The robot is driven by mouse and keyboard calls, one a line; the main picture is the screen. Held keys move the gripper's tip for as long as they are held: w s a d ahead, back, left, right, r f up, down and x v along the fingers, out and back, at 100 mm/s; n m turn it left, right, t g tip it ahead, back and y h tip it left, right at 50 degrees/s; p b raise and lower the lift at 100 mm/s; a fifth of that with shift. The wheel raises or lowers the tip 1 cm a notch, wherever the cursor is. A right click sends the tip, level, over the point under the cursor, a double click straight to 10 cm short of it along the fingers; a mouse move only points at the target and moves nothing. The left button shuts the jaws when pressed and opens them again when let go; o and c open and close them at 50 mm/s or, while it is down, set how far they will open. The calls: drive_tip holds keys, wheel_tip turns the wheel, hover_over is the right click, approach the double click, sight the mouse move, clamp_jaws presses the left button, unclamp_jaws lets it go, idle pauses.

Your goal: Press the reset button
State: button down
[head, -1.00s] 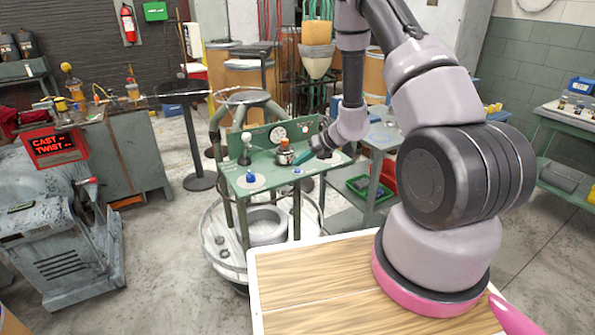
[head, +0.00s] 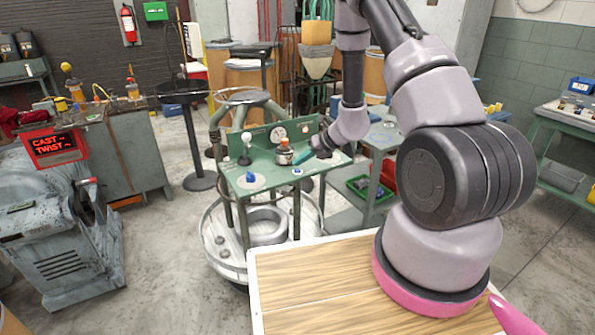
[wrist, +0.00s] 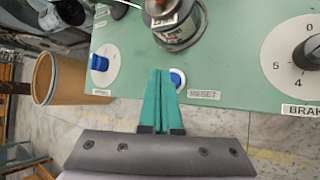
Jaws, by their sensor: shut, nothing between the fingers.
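The reset button (wrist: 178,79) is a small blue button with a white rim on the green panel, beside a RESET label (wrist: 204,94) in the wrist view. It also shows near the front edge of the panel in the head view (head: 297,171). My gripper (wrist: 160,72) has teal fingers that are shut with nothing between them. In the wrist view the fingertips lie just left of the button and overlap its left edge; I cannot tell if they touch it. In the head view my gripper (head: 303,158) is low over the panel, close to the button.
A blue knob on a white dial (wrist: 99,62) is left of the button. A metal pot-like fitting (wrist: 177,22) stands behind it. A black knob on a numbered dial (wrist: 307,52) is to the right. A red display (head: 54,144) stands at far left in the head view.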

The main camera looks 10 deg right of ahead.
sight(300, 171)
drive_tip(key=shift+f, duration=0.1)
idle(0.5)
drive_tip(key=shift+f, duration=0.3)
drive_tip(key=shift+f, duration=0.4)
idle(0.5)
drive_tip(key=shift+r, duration=0.8)
drive_tip(key=shift+r, duration=2.55)
